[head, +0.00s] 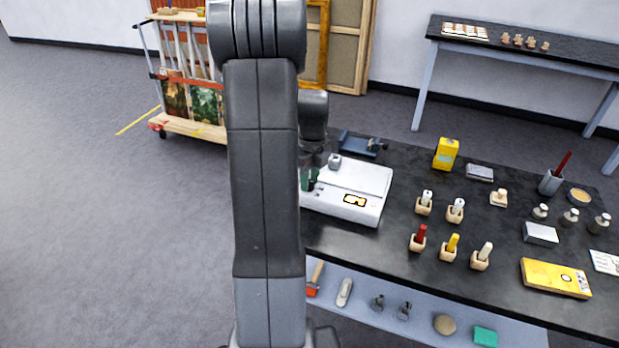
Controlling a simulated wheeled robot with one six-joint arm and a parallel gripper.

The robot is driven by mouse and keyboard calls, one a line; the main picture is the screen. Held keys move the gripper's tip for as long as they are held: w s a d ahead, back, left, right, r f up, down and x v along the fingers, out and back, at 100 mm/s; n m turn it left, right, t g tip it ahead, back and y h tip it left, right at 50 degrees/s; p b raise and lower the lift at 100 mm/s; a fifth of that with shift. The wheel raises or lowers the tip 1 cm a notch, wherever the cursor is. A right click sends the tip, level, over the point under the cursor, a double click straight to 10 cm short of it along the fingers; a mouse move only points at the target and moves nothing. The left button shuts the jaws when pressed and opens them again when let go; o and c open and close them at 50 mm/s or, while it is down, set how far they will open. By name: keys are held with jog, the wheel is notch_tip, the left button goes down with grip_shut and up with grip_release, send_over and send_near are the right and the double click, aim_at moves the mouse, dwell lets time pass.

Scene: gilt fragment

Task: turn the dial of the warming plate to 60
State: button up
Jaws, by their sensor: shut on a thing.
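The warming plate (368,180) is a white, low box at the near left part of the dark table. It has a small orange-edged display (355,200) on its front right; the reading is too small to make out. A small grey knob-like piece (334,160) stands at its back edge. My gripper (311,174) is low over the plate's left side, mostly hidden behind my own upright arm link. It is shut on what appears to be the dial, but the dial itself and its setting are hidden. A dark green part (309,180) shows beside the gripper.
A blue tool (362,144) lies behind the plate. A yellow box (446,153), several small wooden stands with coloured tools, and a yellow package (555,278) lie to the right. A lower shelf (420,325) holds small tools. Bare tabletop (385,245) lies in front of the plate.

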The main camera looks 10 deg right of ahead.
dwell(0.3)
jog(key=o, duration=1)
